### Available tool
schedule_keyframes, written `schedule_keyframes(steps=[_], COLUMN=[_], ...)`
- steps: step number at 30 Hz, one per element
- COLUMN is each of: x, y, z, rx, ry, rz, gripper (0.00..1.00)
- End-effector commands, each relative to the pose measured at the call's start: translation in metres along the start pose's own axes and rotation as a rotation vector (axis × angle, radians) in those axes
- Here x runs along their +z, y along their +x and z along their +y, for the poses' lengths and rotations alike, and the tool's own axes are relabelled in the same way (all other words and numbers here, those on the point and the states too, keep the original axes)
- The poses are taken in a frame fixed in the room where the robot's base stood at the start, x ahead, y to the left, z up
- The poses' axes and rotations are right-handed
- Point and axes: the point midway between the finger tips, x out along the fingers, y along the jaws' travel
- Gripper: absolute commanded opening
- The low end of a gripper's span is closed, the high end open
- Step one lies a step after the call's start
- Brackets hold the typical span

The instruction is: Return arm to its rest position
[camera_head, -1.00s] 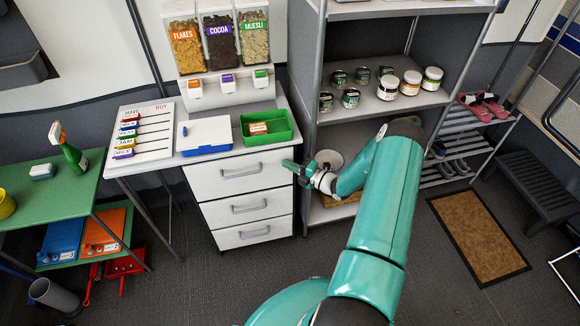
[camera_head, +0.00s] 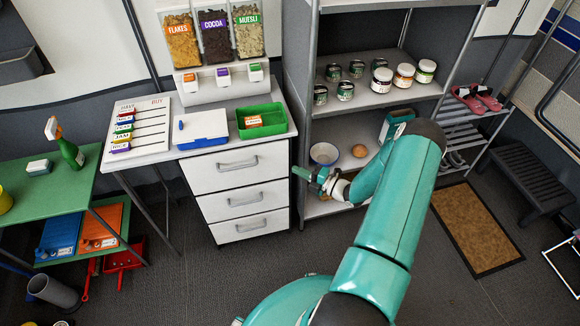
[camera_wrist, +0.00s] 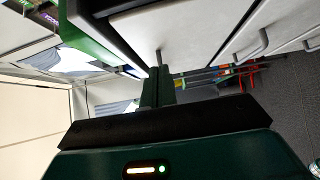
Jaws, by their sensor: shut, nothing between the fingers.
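My gripper (camera_head: 306,174) is at the end of my teal arm, in front of the right edge of the white drawer unit (camera_head: 240,172) and beside the shelf rack. Its fingers point left and are shut, with nothing held. In the wrist view, the shut fingers (camera_wrist: 158,86) show at the middle, with the drawer fronts (camera_wrist: 205,35) above and to the right. My arm bends at a dark elbow and hides part of the rack's lower shelf.
The rack (camera_head: 350,108) holds several cans and jars; a bowl (camera_head: 324,153) and a round brown item (camera_head: 360,151) sit lower. A green bin (camera_head: 270,124) and a blue-white box (camera_head: 203,128) top the drawers. A green table (camera_head: 50,190) stands left.

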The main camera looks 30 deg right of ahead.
Motion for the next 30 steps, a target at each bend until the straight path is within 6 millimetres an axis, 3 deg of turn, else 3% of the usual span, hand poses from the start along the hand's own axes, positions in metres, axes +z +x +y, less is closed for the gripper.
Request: schedule_keyframes(steps=[3,9,20,25,30], x=[0.001,0.001,-0.002,-0.02,-0.056], y=[-0.024,-0.047,-0.048,-0.027,-0.001], z=[0.0,0.0,0.006,0.043,0.094], rx=[-0.002,-0.001,-0.008,-0.053,-0.098], ry=[0.001,0.0,-0.028,-0.216,-0.521], rz=[-0.002,0.0,0.023,0.176,0.418], gripper=[0.0,0.0,0.0,0.0,0.0])
